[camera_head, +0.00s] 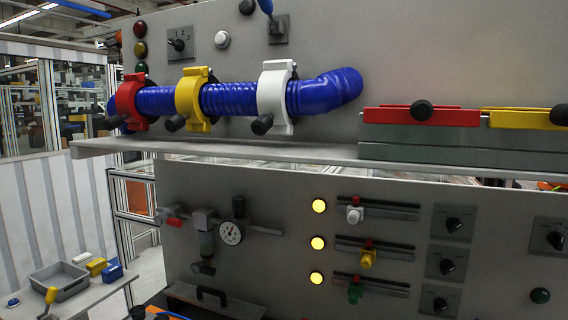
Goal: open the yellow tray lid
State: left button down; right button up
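The yellow tray lid (526,119) is on the grey shelf at the far right, partly cut off by the picture's right edge. It has a black round knob (559,115) at that edge. It lies flat on the grey metal tray body and looks closed. A red tray lid (421,116) with its own black knob sits directly to its left, also flat. Neither of my grippers can be made out in this view.
A blue corrugated hose (240,98) with red, yellow and white clamps runs above the grey shelf (300,152). Below are lit lamps, sliders, dials and a pressure gauge (230,233). A side table with a grey bin (60,282) stands lower left.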

aim_at(556, 119)
jog(key=l+u, duration=0.2)
jog(key=u, duration=0.35)
jog(key=k+l+u, duration=0.2)
jog(key=l, duration=0.25)
jog(key=k+l+u, duration=0.15)
jog(key=l, duration=0.3)
jog(key=k+l+u, duration=0.2)
jog(key=l, duration=0.2)
jog(key=k+l+u, duration=0.2)
jog(key=k+l, duration=0.55)
jog(key=l, duration=0.3)
jog(key=k+l, duration=0.3)
jog(key=l, duration=0.1)
